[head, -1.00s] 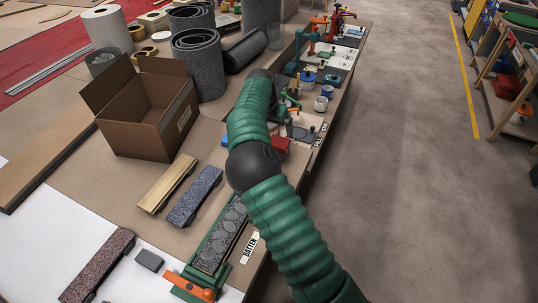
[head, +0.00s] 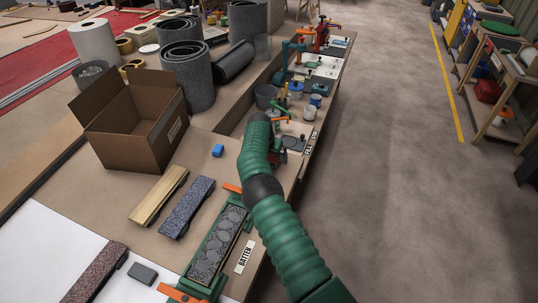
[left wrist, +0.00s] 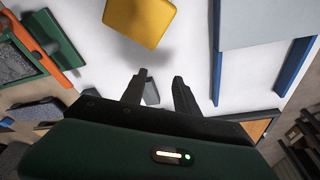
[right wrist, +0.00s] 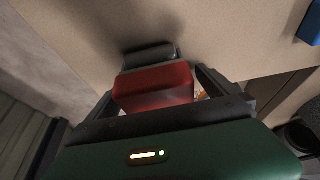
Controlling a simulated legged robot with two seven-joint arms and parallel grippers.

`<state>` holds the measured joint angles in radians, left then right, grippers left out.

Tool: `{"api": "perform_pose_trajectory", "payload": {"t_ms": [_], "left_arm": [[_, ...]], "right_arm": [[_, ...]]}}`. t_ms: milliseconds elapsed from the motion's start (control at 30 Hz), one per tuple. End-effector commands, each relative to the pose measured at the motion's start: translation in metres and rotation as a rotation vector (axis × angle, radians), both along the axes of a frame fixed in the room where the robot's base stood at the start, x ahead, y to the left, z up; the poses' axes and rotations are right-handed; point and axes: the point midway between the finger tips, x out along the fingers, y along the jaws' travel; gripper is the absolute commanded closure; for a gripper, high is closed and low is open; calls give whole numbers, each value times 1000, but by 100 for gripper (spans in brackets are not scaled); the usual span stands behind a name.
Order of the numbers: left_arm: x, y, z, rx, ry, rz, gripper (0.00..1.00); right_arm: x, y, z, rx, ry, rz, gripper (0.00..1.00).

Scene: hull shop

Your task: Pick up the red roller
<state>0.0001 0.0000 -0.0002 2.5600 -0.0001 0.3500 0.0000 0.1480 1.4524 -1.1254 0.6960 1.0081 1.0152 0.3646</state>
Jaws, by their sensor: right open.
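The red roller (right wrist: 153,87) shows in the right wrist view as a red block-like body with a dark grey part at its far end. It lies between the two fingers of my right gripper (right wrist: 154,82), which are open with one on each side. Whether either finger touches it I cannot tell. My left gripper (left wrist: 157,80) is open and empty above a white surface. A small grey block (left wrist: 151,93) shows beyond its fingers.
A blue block (head: 217,150) lies left of my right arm. A green frame (head: 190,283) with a grey slab, two battens and an open cardboard box (head: 112,157) are on the bench. A yellow block (left wrist: 140,20) is near my left gripper.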

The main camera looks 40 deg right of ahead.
Motion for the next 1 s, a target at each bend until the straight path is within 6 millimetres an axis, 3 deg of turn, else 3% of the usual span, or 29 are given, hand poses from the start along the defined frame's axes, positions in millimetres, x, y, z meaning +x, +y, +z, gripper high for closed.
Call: {"api": "perform_pose_trajectory", "payload": {"t_ms": [167, 900, 1000], "left_arm": [[0, 0, 0, 0, 0, 0, 64], [0, 0, 0, 0, 0, 0, 64], [0, 0, 0, 0, 0, 0, 64]], "right_arm": [[0, -1, 0, 0, -2, -1, 2], [0, -1, 2, -1, -3, -1, 99], [1, -1, 3, -3, -5, -1, 100]]}}
